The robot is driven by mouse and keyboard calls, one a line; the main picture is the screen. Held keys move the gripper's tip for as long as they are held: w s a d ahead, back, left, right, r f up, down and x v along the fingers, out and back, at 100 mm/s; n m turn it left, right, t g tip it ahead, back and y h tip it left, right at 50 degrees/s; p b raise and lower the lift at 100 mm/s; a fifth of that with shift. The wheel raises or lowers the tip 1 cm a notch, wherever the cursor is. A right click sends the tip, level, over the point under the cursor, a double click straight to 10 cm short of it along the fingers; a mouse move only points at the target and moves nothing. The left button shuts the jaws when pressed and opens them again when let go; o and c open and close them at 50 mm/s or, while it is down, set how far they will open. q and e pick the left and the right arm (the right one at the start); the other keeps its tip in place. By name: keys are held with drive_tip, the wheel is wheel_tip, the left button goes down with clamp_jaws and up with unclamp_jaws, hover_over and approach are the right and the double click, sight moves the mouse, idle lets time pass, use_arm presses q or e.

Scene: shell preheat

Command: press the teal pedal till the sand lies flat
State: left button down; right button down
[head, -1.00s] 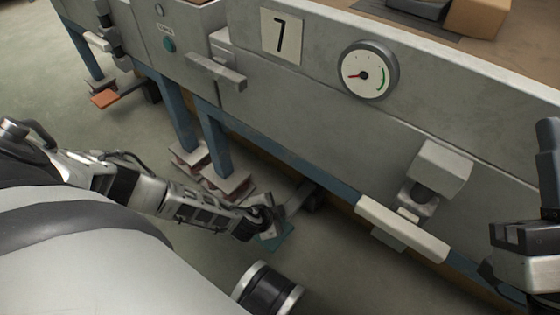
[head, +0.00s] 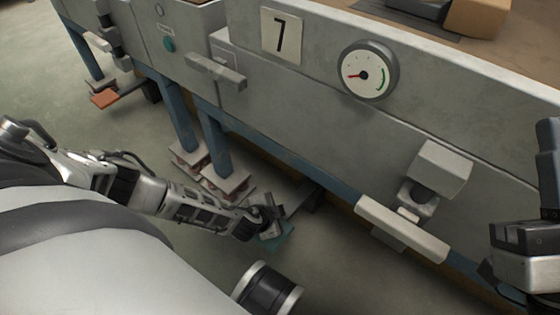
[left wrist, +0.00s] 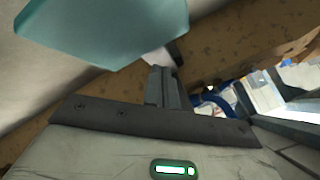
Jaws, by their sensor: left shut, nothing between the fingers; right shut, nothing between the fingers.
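The teal pedal (head: 282,236) sits low on a grey lever, near the floor in front of the machine. My left gripper (head: 268,212) is shut and empty, right at the pedal; I cannot tell whether it touches. In the left wrist view the teal pedal (left wrist: 100,28) fills the upper left, close to the shut fingers (left wrist: 166,88). My right gripper (head: 549,140) is shut and empty at the right edge, partly cut off. I cannot make out the sand. A round gauge (head: 365,74) has its red needle pointing left, away from the green arc at its lower right.
The grey machine front carries a number 7 plate (head: 282,36), a grey handle (head: 216,71) and a pale ledge (head: 402,228). Blue legs (head: 215,140) stand on stacked feet left of the pedal. An orange pedal (head: 104,99) is farther left. Open floor lies in front.

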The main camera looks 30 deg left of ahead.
idle(0.6)
use_arm(q)
drive_tip(key=shift+f+b, duration=0.4)
drive_tip(key=shift+f, duration=0.05)
drive_tip(key=shift+s+f, duration=0.15)
drive_tip(key=shift+f, duration=2.05)
idle(1.4)
drive_tip(key=shift+s+a+f, duration=0.1)
drive_tip(key=shift+s+f, duration=0.15)
drive_tip(key=shift+f, duration=0.4)
idle(0.4)
drive_tip(key=shift+r, duration=0.15)
wheel_tip(320, 180, up, 5)
drive_tip(key=p, duration=0.4)
drive_tip(key=shift+r+p, duration=0.15)
drive_tip(key=shift+p, duration=0.25)
drive_tip(key=shift+w+r+p, duration=0.1)
drive_tip(key=shift+r+p, duration=0.2)
drive_tip(key=shift+r, duration=0.05)
